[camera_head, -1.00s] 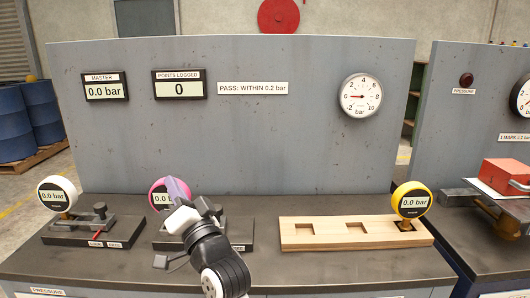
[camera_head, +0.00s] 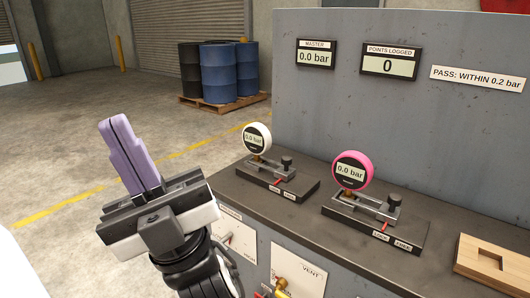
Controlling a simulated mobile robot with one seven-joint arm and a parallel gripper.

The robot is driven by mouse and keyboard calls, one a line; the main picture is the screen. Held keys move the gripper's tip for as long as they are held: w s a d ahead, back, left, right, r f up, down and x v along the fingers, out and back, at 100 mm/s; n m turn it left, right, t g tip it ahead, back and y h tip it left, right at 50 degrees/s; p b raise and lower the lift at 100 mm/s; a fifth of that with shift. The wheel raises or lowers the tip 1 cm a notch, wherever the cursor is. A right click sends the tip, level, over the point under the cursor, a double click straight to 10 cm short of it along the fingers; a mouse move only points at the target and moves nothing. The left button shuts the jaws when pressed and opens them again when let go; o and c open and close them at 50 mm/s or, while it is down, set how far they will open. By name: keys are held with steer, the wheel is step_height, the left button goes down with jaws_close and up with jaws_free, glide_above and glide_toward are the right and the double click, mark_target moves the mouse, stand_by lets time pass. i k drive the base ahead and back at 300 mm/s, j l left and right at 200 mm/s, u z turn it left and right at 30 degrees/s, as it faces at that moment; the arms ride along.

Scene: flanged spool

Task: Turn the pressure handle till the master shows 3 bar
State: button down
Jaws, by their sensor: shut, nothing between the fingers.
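The master display (camera_head: 316,56) on the grey back panel reads 0.0 bar. On the bench front is a white plate (camera_head: 240,242) with a small label above it, too small to read surely. My gripper (camera_head: 114,121) is at the left, off the bench's front. Its purple fingers are together, pointing up and away, with nothing between them. It is apart from the plate and touches nothing visible.
A white gauge (camera_head: 256,139) and a pink gauge (camera_head: 352,170), both at 0.0 bar, stand in clamps on the bench. A VENT plate (camera_head: 311,285) with a brass handle (camera_head: 281,284) is right of my arm. A wooden block (camera_head: 480,280) lies right. Floor left is clear.

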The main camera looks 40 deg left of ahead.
mark_target(227, 236)
steer(key=u, duration=1.3)
